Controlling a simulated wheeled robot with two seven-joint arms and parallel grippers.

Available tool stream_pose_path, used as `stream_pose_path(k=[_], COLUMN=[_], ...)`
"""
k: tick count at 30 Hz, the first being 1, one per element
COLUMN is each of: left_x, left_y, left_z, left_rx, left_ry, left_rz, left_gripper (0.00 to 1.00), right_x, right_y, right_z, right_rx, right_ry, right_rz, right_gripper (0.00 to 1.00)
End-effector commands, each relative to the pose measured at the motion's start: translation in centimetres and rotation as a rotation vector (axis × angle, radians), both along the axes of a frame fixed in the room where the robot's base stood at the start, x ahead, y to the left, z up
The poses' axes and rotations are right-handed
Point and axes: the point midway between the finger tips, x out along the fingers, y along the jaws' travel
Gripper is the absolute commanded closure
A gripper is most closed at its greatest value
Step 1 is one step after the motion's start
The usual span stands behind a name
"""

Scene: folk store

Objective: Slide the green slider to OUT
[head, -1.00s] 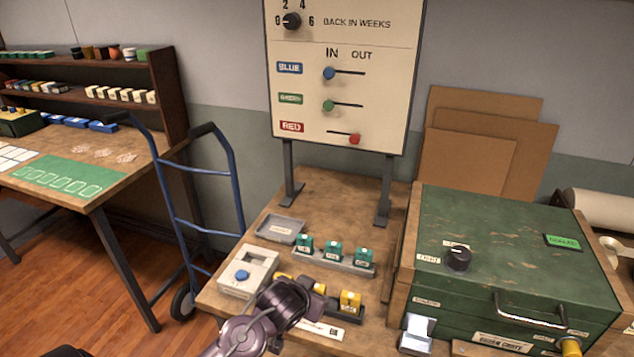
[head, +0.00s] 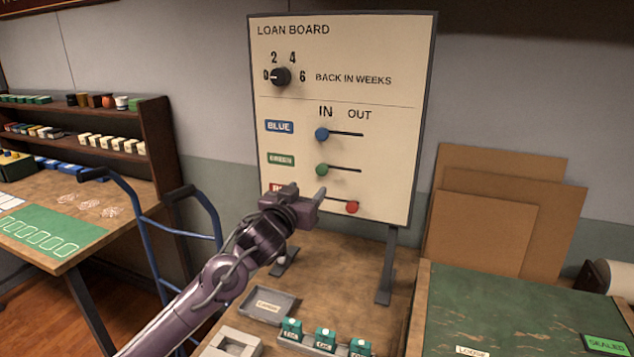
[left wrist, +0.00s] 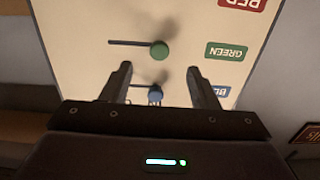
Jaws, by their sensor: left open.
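The loan board (head: 290,100) stands upright on the bench. Its green slider knob (head: 322,170) is at the left, IN end of its slot, beside the GREEN label (head: 281,160). The blue knob (head: 322,134) is also at IN; the red knob (head: 352,207) is at the OUT end. My left gripper (head: 308,192) is open and empty in front of the board, just below the green knob and over part of the RED label. In the left wrist view, upside down, the green knob (left wrist: 159,50) lies ahead of the fingertips (left wrist: 160,78), apart from them. My right gripper is not in view.
A green case (head: 520,310) stands at the right, with brown panels (head: 480,230) behind it. A grey tray (head: 268,306) and small green-topped blocks (head: 325,338) lie on the bench below the board. A blue hand truck (head: 150,230) stands at the left.

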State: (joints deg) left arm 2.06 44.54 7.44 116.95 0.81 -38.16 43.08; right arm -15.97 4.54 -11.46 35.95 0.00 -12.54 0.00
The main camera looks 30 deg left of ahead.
Motion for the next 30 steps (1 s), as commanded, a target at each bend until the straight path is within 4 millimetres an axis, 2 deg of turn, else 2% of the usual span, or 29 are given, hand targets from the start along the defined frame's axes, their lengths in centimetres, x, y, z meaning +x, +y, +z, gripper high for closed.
stream_pose_path(k=[4, 9, 13, 17, 24, 30], left_x=[0.6, 2.1, 3.7, 5.2, 8.0, 10.4], left_y=[0.2, 0.6, 1.0, 1.3, 2.1, 2.6], left_z=[0.4, 0.4, 0.4, 0.3, 0.3, 0.3], left_rx=[-0.001, 0.0, 0.0, 0.0, -0.001, -0.002], left_ry=[-0.01, -0.01, -0.01, -0.009, -0.008, -0.009], left_rz=[-0.001, -0.001, 0.0, 0.0, 0.001, 0.001], left_gripper=[0.45, 0.45, 0.45, 0.45, 0.45, 0.45], right_x=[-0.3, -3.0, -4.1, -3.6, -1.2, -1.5], right_y=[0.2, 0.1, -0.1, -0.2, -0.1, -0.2], right_z=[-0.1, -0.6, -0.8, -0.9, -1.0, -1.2], right_rx=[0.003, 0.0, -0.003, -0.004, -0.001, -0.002], right_ry=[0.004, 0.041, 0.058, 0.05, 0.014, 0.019], right_rz=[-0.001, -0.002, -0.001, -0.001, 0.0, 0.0], right_gripper=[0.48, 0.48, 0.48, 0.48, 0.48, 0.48])
